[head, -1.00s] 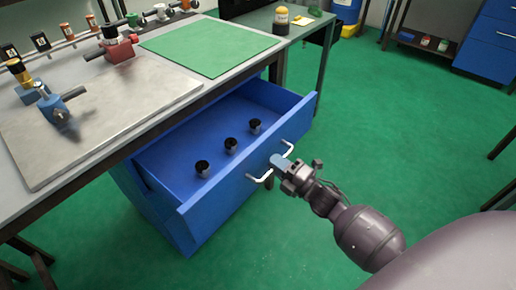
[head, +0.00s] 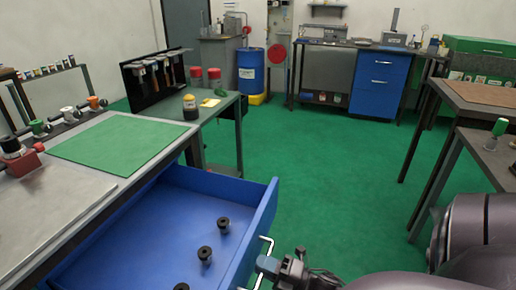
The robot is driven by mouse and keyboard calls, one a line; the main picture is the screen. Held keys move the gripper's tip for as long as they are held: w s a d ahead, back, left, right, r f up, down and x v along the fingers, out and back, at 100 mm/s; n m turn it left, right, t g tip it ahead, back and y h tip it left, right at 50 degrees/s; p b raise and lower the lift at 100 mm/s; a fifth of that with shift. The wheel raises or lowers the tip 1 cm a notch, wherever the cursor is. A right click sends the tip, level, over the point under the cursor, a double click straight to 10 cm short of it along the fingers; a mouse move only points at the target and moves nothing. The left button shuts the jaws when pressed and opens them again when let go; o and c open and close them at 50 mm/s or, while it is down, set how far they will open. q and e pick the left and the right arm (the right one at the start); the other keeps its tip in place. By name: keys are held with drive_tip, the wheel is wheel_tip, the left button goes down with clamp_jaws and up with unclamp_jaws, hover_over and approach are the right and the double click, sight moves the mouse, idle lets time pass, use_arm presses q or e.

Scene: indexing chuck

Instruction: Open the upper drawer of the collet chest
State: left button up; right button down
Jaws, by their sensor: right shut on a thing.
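The blue drawer (head: 262,217) of the collet chest stands pulled well out from under the bench on the left. Three dark collets (head: 205,254) stand in a row on its floor. My right gripper (head: 264,264) is at the white bar handle (head: 269,243) on the drawer's front and is shut on it. The lower part of the handle and the chest body are cut off or hidden. My left gripper is not in view.
The bench top carries a green mat (head: 115,139) and a metal plate (head: 50,210). A side table (head: 218,105) with jars stands beyond. Green floor (head: 330,180) is clear ahead of the drawer. Another bench (head: 488,95) is at the right.

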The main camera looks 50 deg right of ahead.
drive_tip(key=c, duration=1.1)
unclamp_jaws()
drive_tip(key=shift+v, duration=5.4)
